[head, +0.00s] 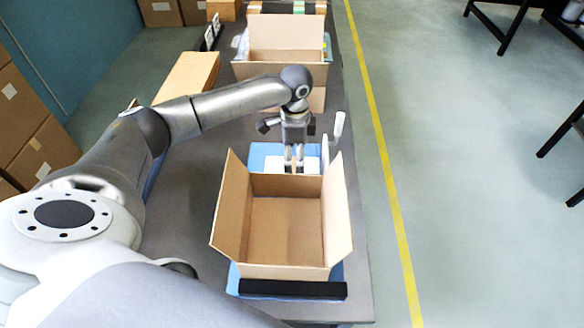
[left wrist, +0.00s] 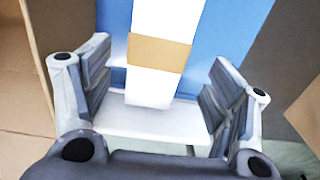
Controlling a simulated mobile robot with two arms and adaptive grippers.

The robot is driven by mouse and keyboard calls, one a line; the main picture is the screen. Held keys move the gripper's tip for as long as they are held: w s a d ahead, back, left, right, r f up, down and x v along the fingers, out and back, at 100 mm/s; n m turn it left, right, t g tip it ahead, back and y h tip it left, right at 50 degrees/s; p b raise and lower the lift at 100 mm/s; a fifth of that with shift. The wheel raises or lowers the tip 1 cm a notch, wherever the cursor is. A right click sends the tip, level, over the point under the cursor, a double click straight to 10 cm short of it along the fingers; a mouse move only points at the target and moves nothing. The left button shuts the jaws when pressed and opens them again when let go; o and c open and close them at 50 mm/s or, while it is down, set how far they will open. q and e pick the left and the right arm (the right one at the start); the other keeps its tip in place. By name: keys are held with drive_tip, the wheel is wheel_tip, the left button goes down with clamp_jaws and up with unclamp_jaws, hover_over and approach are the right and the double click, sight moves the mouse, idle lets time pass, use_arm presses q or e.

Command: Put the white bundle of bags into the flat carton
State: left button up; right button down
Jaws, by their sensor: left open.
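The white bundle of bags (left wrist: 166,88), with a tan band around it, lies over blue in the left wrist view. In the head view part of a white thing, which looks like the bundle (head: 312,165), shows behind the open carton. My left gripper (head: 293,165) points down there; its fingers (left wrist: 157,75) are open on either side of the bundle, with gaps. The low, open carton (head: 287,230) stands in front of the gripper, flaps spread and inside empty. Its back wall and the gripper hide part of the bundle. My right gripper is not in view.
The grey table (head: 195,235) is bare left of the carton. A black bar (head: 292,289) lies at its front. A white upright piece (head: 338,125) stands right of the gripper. Another open carton (head: 285,35) and a long tan box (head: 190,75) are farther back.

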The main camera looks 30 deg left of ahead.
use_arm(q)
drive_tip(key=shift+s+a+f+p, duration=0.1)
drive_tip(key=shift+s+f+p, duration=0.1)
drive_tip(key=shift+f, duration=0.95)
drive_tip(key=shift+s+a+f+p, duration=0.1)
drive_tip(key=shift+f+p, duration=0.05)
drive_tip(key=shift+f, duration=1)
drive_tip(key=shift+c, duration=0.2)
drive_tip(key=c, duration=1.2)
